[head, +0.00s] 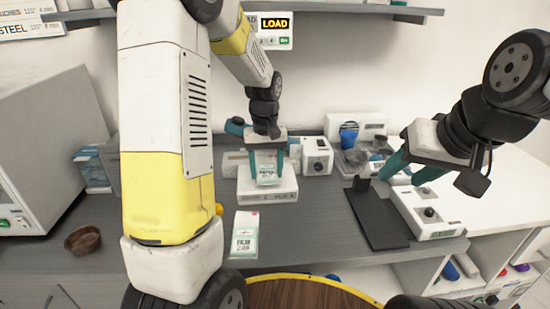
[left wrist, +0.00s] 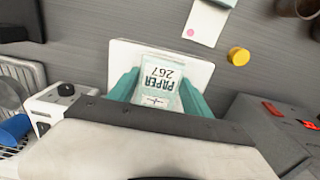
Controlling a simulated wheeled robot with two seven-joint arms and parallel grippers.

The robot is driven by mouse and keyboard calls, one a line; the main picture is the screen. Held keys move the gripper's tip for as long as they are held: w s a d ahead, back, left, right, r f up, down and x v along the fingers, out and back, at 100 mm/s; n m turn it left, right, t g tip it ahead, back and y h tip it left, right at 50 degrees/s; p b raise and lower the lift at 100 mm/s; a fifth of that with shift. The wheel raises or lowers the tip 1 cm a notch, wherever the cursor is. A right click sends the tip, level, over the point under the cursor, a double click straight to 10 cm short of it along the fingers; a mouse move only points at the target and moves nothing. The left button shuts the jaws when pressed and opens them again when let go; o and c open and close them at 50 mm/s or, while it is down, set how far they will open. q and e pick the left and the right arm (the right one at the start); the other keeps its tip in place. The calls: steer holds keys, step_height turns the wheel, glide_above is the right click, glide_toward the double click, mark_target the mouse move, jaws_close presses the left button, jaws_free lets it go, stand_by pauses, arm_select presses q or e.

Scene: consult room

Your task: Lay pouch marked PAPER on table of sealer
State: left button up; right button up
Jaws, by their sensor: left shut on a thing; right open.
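The pouch marked PAPER (head: 268,174) is between the fingers of my left gripper (head: 267,166), which is shut on it. In the left wrist view the pouch (left wrist: 158,82) shows its label PAPER 267. A white flat-topped block (head: 255,191), which looks like the table of the sealer, lies directly beneath it. Its pale top (left wrist: 125,58) shows around the pouch; I cannot tell whether the pouch touches it. My right gripper (head: 405,171) is open and empty at the right, above a white device.
A pouch marked FILM (head: 245,236) lies on the grey counter in front. A yellow knob (left wrist: 238,56) is close to the block. A brown bowl (head: 82,240) stands at left. A black mat (head: 378,220) and the white device (head: 428,214) are at right. Counter between block and mat is clear.

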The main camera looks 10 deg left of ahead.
mark_target(266, 165)
arm_select(q)
steer(key=w, duration=0.2)
steer(key=w+a, duration=0.1)
steer(key=w, duration=0.1)
steer(key=shift+w+a, duration=0.15)
steer(key=shift+w, duration=0.05)
steer(key=shift+s+f, duration=0.1)
steer(key=shift+f, duration=0.65)
steer(key=shift+f, duration=0.15)
steer(key=o, duration=1.6)
